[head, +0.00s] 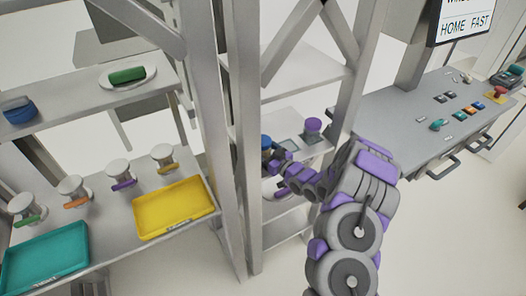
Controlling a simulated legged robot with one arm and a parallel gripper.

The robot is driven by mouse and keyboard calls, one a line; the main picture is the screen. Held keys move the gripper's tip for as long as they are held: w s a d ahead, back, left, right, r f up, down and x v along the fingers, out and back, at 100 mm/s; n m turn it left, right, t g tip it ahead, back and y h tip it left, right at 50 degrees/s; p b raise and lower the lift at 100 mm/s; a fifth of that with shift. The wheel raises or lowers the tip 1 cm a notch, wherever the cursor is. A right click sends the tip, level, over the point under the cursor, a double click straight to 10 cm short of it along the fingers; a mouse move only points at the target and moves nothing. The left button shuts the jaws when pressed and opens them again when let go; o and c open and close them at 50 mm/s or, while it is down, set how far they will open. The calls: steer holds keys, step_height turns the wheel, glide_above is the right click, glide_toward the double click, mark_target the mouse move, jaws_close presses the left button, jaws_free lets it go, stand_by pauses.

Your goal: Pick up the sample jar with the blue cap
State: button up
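A small blue round top (266,142), which looks like the blue cap of the jar, shows right at the end of my arm, beside the metal post of the middle rack. The jar body under it is hidden or too small to make out. My gripper (273,157) is at the blue cap, overlapping it in the picture. Its fingers are too small and covered to tell whether they are open or shut, or whether they touch the jar.
A purple-capped jar (313,126) stands on the rack shelf to the right. Metal posts and braces frame my arm closely. The left shelves hold a yellow tray (174,207), a teal tray (47,258), several handled valves and a blue bowl (19,110). A control desk (408,112) stands right.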

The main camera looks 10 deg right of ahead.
mark_target(268, 146)
steer(key=shift+c, duration=1.4)
steer(key=shift+a, duration=0.45)
steer(key=c, duration=0.6)
steer(key=shift+d, duration=0.15)
steer(key=shift+d+r, duration=0.15)
steer(key=shift+r, duration=0.25)
step_height(268, 146, up, 3)
steer(key=shift+r+p, duration=0.1)
steer(key=shift+p, duration=0.45)
steer(key=v, duration=0.6)
steer(key=p+v, duration=0.1)
steer(key=v, duration=1.1)
steer(key=shift+f+p, duration=0.3)
